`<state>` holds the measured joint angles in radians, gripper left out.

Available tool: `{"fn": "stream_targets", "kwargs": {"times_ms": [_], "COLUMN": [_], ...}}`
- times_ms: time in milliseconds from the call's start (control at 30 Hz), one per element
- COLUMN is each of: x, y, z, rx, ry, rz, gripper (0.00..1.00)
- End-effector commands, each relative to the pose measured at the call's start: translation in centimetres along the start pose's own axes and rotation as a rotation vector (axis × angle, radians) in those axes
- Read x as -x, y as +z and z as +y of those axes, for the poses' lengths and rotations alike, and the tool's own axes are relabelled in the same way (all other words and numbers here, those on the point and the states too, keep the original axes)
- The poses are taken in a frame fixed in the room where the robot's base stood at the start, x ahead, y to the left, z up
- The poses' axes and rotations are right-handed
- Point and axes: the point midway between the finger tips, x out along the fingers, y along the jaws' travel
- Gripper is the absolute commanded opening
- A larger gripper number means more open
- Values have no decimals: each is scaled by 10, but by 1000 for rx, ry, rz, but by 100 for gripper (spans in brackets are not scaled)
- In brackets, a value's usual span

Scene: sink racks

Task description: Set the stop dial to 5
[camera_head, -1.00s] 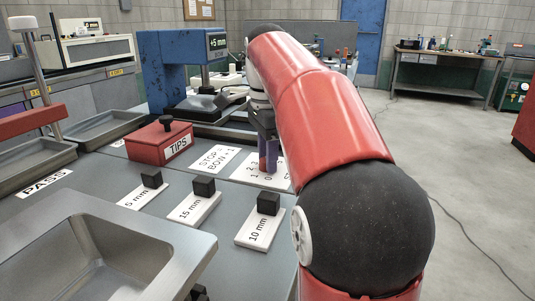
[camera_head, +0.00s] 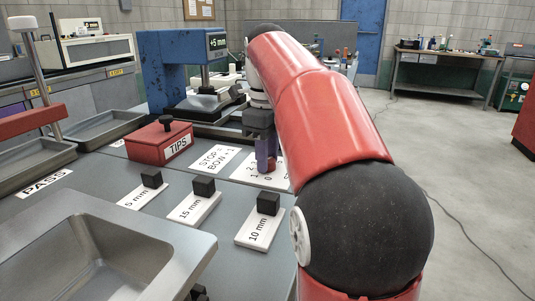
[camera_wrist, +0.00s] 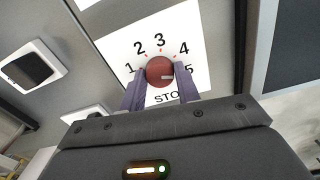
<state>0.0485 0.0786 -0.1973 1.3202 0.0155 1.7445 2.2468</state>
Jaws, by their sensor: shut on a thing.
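The stop dial is a red round knob (camera_wrist: 160,70) on a white plate (camera_wrist: 113,45) with printed numbers; 1 to 5 show in the wrist view. A pale mark on the knob points right, toward the side of the 5; I cannot tell whether it lines up exactly. My gripper (camera_wrist: 161,84) is shut on the knob, with one purple finger on each side. In the head view my gripper (camera_head: 266,155) points down over the white number plate (camera_head: 248,172), and the knob is partly hidden by the fingers.
Blocks marked 5 mm (camera_head: 141,197), 15 mm (camera_head: 194,210) and 10 mm (camera_head: 259,232) sit in front. A red TIPS box (camera_head: 160,142) and a blue press (camera_head: 165,70) stand behind left.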

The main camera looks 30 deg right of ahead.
Motion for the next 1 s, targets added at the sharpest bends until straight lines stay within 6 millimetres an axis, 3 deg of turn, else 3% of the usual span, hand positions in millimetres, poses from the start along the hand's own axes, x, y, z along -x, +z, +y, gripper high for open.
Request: {"fn": "stream_targets", "kwargs": {"times_ms": [733, 767, 900, 1000], "x": [1, 1, 1, 1], "y": [0, 0, 0, 0], "z": [0, 0, 0, 0], "rx": [-84, -84, -83, -83], "ry": [-3, -3, -2, -1], "rz": [-3, -3, -2, -1], "gripper": [9, 36, 54, 54]}}
